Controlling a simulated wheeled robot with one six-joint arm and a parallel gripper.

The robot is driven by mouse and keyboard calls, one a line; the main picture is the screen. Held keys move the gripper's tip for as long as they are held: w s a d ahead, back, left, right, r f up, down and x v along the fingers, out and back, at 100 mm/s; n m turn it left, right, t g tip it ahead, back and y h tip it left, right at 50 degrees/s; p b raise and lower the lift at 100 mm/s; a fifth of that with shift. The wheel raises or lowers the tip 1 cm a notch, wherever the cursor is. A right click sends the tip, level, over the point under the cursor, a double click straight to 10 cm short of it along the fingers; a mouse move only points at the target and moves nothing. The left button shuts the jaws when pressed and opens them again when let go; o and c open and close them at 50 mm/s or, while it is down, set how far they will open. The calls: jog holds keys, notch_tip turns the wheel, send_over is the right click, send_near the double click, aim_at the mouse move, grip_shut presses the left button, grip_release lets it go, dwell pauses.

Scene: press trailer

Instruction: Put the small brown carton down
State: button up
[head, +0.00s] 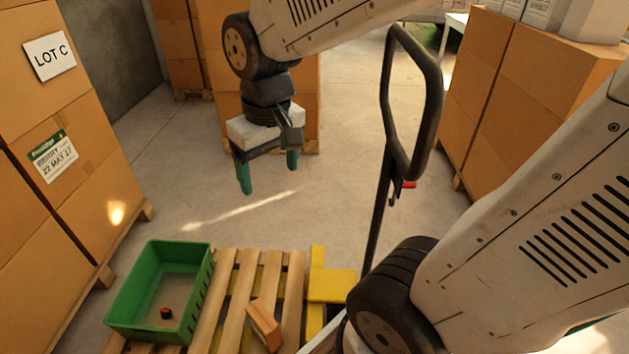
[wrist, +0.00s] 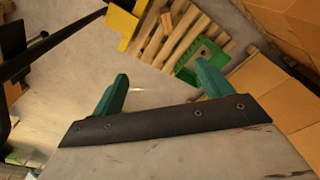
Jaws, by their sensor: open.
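The small brown carton (head: 264,325) lies on the slats of the wooden pallet (head: 232,290), set at an angle, to the right of the green crate (head: 206,290). In the wrist view the carton (wrist: 166,23) shows small near the top, on the pallet (wrist: 188,30). My gripper (head: 268,178) is open and empty, with its green fingers pointing down, well beyond and above the pallet. The wrist view also shows the fingers (wrist: 162,75) spread with nothing between them. The right finger hides part of the crate (wrist: 208,46) there.
A small black and red object (head: 166,313) lies inside the crate. A yellow pallet truck (head: 330,285) with a tall black handle (head: 388,120) stands right of the pallet. Stacked boxes (head: 60,150) rise at left and right (head: 510,85). The floor between is clear.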

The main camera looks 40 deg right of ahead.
jog(key=s+r, duration=0.3)
jog(key=s, duration=0.8)
jog(key=shift+d, duration=0.15)
